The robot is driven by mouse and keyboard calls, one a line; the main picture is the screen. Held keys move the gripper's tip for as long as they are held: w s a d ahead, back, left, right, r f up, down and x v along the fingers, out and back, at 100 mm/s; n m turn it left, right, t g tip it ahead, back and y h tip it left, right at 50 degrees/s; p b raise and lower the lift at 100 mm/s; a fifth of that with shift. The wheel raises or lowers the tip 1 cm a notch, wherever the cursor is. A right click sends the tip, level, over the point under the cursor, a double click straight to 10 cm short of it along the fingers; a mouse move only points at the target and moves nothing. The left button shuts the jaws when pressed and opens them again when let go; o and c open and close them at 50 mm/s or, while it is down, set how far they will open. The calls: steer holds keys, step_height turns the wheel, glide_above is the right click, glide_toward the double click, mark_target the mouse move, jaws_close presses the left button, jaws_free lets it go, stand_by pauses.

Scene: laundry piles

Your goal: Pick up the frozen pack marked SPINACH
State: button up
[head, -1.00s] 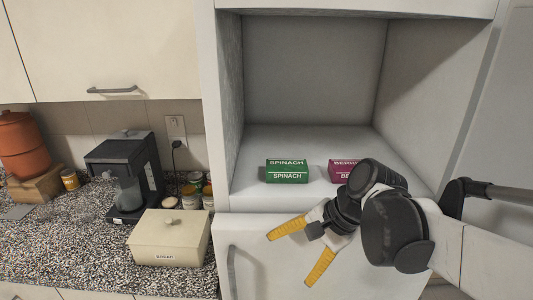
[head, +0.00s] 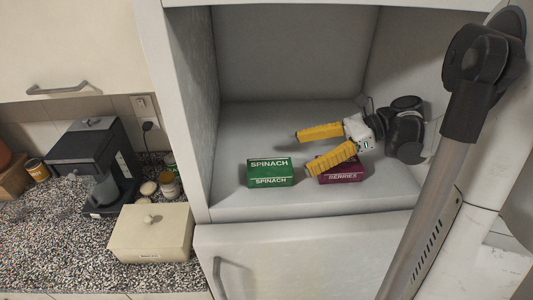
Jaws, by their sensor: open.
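The green SPINACH pack (head: 270,173) sits near the front of the pale open compartment (head: 290,118), its label facing me. My gripper (head: 312,152) is open and empty inside the compartment, its yellow fingers pointing left. The fingertips are to the right of the SPINACH pack, apart from it in the picture. The near finger hides part of the maroon BERRIES pack (head: 343,177); I cannot tell whether it touches that pack.
The compartment's left wall (head: 203,110) stands close left of the SPINACH pack. A closed door with a handle (head: 218,275) is below. On the left, a speckled counter (head: 50,240) holds a cream bread box (head: 150,235), a coffee machine (head: 92,160) and jars.

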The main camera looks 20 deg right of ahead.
mark_target(266, 167)
steer(key=x, duration=0.5)
steer(key=shift+s+a, duration=0.1)
steer(key=shift+s, duration=0.15)
steer(key=shift+w+a+f, duration=0.25)
steer(key=shift+w+a, duration=0.05)
steer(key=x, duration=0.4)
steer(key=shift+w+a+f, duration=0.2)
steer(key=shift+f, duration=0.2)
steer(key=shift+c, duration=0.6)
steer(key=c, duration=1.4)
steer(key=shift+r, duration=0.15)
